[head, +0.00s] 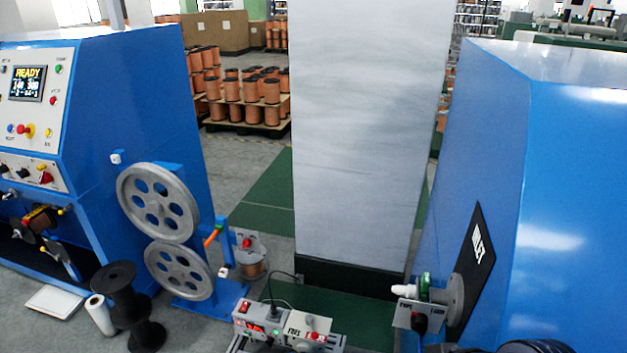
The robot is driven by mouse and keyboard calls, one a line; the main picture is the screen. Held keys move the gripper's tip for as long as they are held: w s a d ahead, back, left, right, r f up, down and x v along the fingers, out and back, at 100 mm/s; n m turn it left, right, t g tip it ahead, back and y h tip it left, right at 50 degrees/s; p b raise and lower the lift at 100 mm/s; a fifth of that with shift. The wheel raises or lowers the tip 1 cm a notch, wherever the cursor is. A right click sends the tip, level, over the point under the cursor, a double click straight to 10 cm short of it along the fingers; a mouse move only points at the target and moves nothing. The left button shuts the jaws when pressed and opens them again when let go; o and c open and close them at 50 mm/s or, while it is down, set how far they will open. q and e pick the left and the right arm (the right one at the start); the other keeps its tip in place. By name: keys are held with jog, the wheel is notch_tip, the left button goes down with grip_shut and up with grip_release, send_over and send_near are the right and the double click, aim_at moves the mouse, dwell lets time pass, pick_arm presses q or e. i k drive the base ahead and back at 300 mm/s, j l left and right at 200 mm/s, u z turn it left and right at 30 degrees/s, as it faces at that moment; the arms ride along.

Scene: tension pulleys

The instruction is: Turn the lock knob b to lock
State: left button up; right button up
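Two grey pulleys with round holes stand one above the other beside the left blue machine: the upper pulley (158,203) and the lower pulley (179,271). A red knob (247,243) sits on a small grey plate to their right. A dark knob (419,322) sits on a labelled bracket (402,314) at the lower right, by a grey disc (456,297). No readable label shows which knob is lock knob b, and I cannot tell whether either is locked. Neither of my grippers can be made out in this view.
Blue machines stand at left (120,90) and right (570,180). A tall grey panel (365,130) rises between them. A small control box (275,325) is at bottom centre. Green floor (265,190) lies behind the pulleys.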

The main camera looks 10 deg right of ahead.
aim_at(418, 320)
jog(key=z, duration=1.35)
